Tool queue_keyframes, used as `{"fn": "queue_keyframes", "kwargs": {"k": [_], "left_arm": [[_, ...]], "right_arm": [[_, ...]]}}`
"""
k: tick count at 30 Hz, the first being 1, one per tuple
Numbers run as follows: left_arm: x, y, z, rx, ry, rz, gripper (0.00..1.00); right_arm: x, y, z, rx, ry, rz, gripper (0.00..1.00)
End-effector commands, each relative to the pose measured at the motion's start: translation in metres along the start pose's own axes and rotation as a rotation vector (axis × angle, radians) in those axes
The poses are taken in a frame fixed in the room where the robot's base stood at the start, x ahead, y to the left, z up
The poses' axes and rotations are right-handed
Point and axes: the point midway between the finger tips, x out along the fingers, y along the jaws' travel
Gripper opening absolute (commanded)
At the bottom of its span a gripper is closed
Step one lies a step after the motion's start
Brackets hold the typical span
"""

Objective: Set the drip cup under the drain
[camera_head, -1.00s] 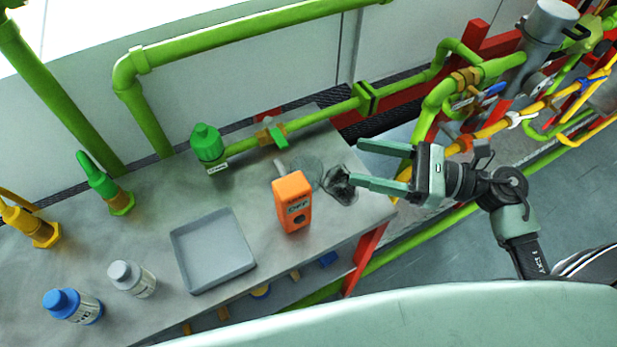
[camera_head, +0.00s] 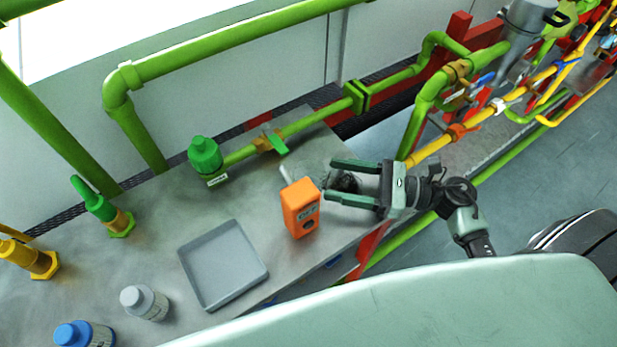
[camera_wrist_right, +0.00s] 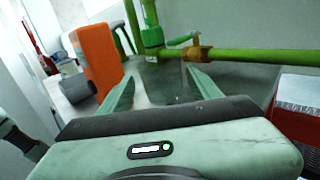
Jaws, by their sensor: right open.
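My right gripper (camera_head: 328,179) is open, its two fingers reaching left low over the right end of the grey bench. A dark, see-through, crumpled-looking shape (camera_head: 345,183) shows between the fingers; I cannot tell whether it is the drip cup. In the right wrist view a faint clear shape (camera_wrist_right: 168,88) lies ahead between the open fingers (camera_wrist_right: 158,80). A short grey stub (camera_head: 287,174) shows just behind the orange box. The likely drain is the green pipe with a brass valve and green lever (camera_head: 271,142), ending at a green cap (camera_head: 205,155). My left gripper is out of view.
The orange box (camera_head: 302,208) stands close to the fingertips. A shallow grey tray (camera_head: 222,265) lies left of it, with a white bottle (camera_head: 145,302) and a blue-capped bottle (camera_head: 83,334) farther left. Green and yellow pipes (camera_head: 435,155) run beyond the bench's right end.

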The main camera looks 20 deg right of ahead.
Motion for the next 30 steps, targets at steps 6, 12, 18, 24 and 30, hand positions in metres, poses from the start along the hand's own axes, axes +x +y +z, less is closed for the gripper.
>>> {"fn": "queue_keyframes", "kwargs": {"k": [6,12,18,24,30], "left_arm": [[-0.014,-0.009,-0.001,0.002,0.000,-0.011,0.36],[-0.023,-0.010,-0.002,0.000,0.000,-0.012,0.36],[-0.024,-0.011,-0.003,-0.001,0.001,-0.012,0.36],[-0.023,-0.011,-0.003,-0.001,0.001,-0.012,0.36],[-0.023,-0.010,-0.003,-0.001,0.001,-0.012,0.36]], "right_arm": [[0.028,0.000,0.004,0.003,-0.004,0.001,0.63],[0.057,0.000,0.003,0.003,-0.002,0.000,0.63],[0.064,0.000,0.000,0.003,0.001,0.000,0.63],[0.063,0.000,-0.001,0.002,0.001,0.000,0.44],[0.063,0.000,0.000,0.002,0.001,0.000,0.13]]}}
